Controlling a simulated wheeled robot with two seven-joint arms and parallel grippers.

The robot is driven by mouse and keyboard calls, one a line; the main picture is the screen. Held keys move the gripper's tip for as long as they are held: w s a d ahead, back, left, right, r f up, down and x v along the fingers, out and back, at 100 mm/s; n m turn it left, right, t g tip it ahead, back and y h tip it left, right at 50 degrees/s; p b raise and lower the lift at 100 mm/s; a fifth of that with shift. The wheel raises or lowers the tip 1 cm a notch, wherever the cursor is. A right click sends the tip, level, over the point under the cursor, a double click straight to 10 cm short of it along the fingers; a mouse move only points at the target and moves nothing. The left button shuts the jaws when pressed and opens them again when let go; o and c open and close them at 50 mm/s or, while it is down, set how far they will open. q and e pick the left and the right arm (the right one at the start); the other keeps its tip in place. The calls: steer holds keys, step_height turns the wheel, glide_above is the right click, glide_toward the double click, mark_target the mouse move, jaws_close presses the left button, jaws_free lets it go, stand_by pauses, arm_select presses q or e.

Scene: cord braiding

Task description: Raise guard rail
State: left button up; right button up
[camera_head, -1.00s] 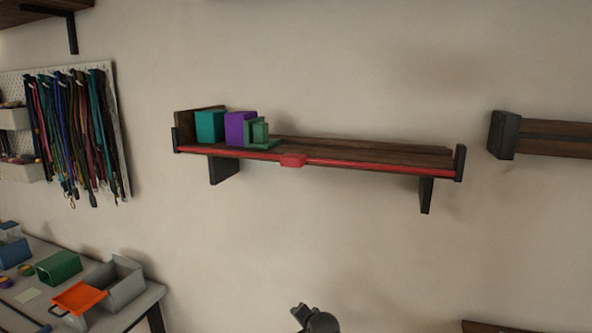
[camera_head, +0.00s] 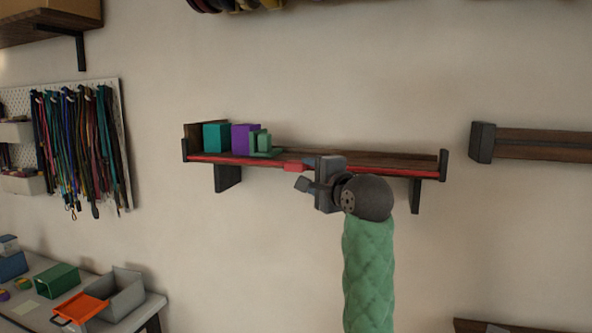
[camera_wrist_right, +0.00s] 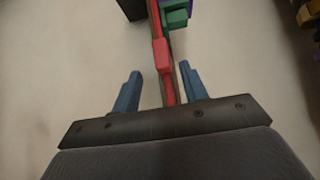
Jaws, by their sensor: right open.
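The red guard rail (camera_head: 229,160) runs along the front edge of the wall shelf (camera_head: 370,158), low at shelf-board level. A red block-shaped grip (camera_head: 293,166) sits near its middle; it also shows in the right wrist view (camera_wrist_right: 161,54). My right gripper (camera_head: 304,178) is in front of the shelf, just right of and below the red grip. In the right wrist view its two blue fingers (camera_wrist_right: 156,88) are apart, with the rail running between them and the red grip beyond the fingertips. The gripper hides part of the rail. My left gripper is not in view.
A teal box (camera_head: 216,137), a purple box (camera_head: 245,138) and a green stepped block (camera_head: 262,144) stand on the shelf's left part. Cords hang on a pegboard (camera_head: 124,150) at left. A grey table (camera_head: 75,262) with bins stands below. Another shelf (camera_head: 540,143) is at right.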

mark_target(297, 167)
steer(key=shift+w+a+r+p, duration=0.3)
steer(key=shift+w+p, duration=0.15)
steer(key=shift+w, duration=0.1)
steer(key=p+x, duration=0.3)
steer(key=x, duration=0.2)
steer(key=shift+w+a, duration=0.1)
steer(key=shift+w, duration=0.15)
steer(key=shift+w+a+f, duration=0.15)
steer(key=shift+w+a, duration=0.1)
steer(key=shift+w, duration=0.2)
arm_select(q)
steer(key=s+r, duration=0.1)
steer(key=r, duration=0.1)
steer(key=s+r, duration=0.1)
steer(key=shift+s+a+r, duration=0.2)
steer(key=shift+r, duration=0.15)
